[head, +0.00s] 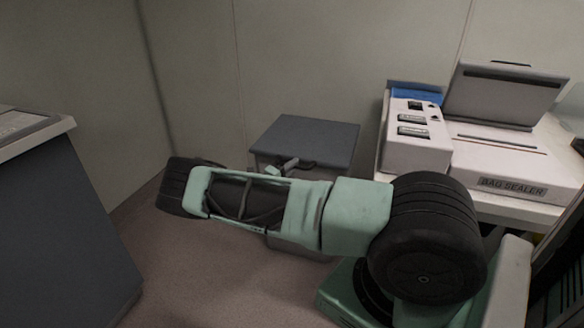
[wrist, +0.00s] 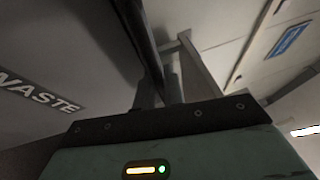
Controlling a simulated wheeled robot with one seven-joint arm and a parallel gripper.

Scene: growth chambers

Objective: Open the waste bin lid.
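The waste bin (head: 262,160) stands against the back wall, partly hidden behind my arm. Its dark grey lid (head: 312,138) lies flat on top, closed. In the wrist view the bin front (wrist: 60,60) fills the left side with the word WASTE, and the dark lid edge (wrist: 136,30) runs down toward my fingers. My gripper (head: 288,166) is at the lid's front edge, near a small dark handle-like part (head: 306,164). My gripper's fingers (wrist: 170,82) are at the lid edge in the wrist view. Whether they touch or grip it is unclear.
A white bag sealer (head: 500,160) stands on a table to the right of the bin, with a blue item (head: 415,87) behind it. A dark cabinet with a pale top (head: 35,135) is at the left. The floor (head: 200,265) between is clear.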

